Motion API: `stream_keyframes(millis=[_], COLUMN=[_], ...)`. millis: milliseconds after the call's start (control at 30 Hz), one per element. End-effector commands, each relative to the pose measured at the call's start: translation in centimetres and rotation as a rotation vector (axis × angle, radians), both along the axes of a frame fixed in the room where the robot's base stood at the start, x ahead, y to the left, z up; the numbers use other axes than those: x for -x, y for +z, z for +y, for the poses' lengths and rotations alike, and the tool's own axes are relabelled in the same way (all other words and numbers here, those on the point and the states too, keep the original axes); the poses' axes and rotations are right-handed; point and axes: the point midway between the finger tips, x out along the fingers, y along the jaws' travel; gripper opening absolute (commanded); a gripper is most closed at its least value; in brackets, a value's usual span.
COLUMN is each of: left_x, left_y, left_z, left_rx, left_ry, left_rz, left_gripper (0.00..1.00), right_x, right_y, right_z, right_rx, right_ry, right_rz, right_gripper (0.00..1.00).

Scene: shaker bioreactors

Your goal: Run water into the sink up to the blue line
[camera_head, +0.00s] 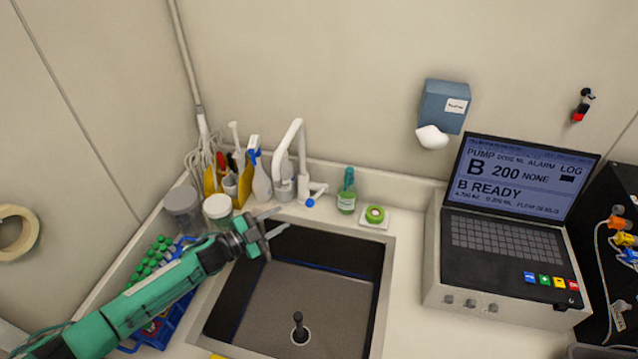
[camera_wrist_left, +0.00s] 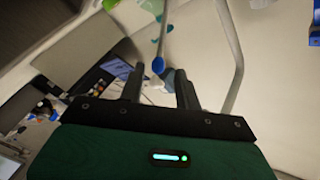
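The sink (camera_head: 262,312) is a dark basin with a grey floor. A thin blue line (camera_head: 330,270) runs along its inner back wall. A black plug with an upright knob (camera_head: 299,330) is at the drain. The white tap (camera_head: 292,150) stands behind the sink; no stream shows from its spout. My right gripper is out of view.
Bottles and brushes (camera_head: 240,180) crowd the back left corner. Jars (camera_head: 184,206) and a blue rack of green-capped tubes (camera_head: 178,310) stand left of the sink. A pump console (camera_head: 505,235) stands at right.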

Motion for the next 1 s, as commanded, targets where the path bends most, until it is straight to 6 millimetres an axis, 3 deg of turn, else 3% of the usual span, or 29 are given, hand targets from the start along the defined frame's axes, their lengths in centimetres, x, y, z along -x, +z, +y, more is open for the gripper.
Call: stream_keyframes(millis=[167, 400, 500, 800, 1000], left_x=[-0.6, -3.5, -4.9, -8.1, -8.8], left_y=[-0.1, -0.2, -0.3, -0.3, -0.2], left_z=[-0.7, -4.2, -5.9, -9.6, -10.5], left_rx=[0.0, 0.002, 0.001, -0.001, -0.001], left_ry=[-0.003, -0.003, -0.003, -0.002, 0.0], left_rz=[-0.002, -0.002, -0.003, 0.0, 0.001], left_gripper=[0.33, 0.33, 0.33, 0.33, 0.33], right_x=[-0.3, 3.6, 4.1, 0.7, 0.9], right_y=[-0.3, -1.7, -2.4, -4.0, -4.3], right_z=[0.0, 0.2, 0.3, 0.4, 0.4], right_rx=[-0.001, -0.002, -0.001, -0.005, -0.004], right_ry=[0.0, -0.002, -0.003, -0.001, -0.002], right_rz=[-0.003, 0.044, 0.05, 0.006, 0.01], right_gripper=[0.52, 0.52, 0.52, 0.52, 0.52])
